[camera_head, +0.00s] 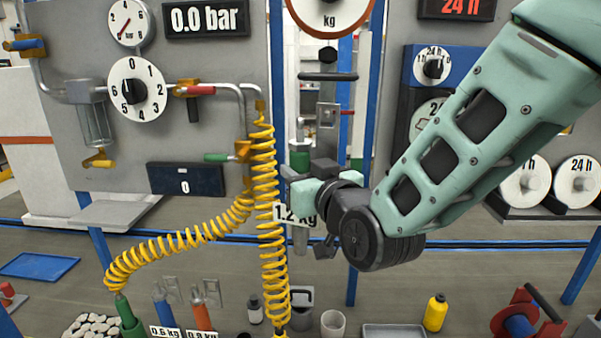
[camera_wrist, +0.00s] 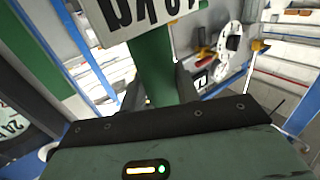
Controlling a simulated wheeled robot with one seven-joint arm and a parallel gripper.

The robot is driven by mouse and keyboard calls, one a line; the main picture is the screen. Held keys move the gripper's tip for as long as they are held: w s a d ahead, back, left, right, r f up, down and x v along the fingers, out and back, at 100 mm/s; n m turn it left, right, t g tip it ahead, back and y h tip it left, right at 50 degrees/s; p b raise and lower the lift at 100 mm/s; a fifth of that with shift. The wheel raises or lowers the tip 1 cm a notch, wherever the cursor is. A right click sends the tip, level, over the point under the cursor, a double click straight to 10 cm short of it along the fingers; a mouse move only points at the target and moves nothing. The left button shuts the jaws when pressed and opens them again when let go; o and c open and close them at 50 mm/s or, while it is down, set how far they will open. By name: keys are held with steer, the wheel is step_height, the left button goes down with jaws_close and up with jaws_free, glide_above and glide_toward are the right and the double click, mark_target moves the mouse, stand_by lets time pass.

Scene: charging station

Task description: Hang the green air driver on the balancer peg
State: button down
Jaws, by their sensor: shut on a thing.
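A green air driver (camera_head: 299,159) hangs upright in my gripper (camera_head: 300,178), with a white 1.2 kg tag (camera_head: 290,213) below the grip. In the wrist view, my gripper's dark fingers (camera_wrist: 158,88) are shut on the driver's green body (camera_wrist: 150,62), and a white tag covers part of it. The balancer has a round kg dial (camera_head: 330,12) at the top, with a black bar (camera_head: 328,77) and a grey metal plate (camera_head: 327,115) below it. The driver's top is just left of this plate. I cannot tell whether they touch, nor clearly make out the peg.
Coiled yellow hoses (camera_head: 265,185) hang close to the left of the held driver. A blue tool (camera_head: 163,308) and an orange tool (camera_head: 201,313) stand below. A green-bodied fitting (camera_head: 130,318) ends one hose.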

steer(key=shift+w+d+f+b, duration=0.15)
steer(key=shift+w+f, duration=0.15)
steer(key=shift+w, duration=1.15)
steer(key=shift+w+a+f+b, duration=0.15)
steer(key=shift+w+f, duration=0.1)
steer(key=shift+w, duration=1.15)
steer(key=shift+d, duration=0.1)
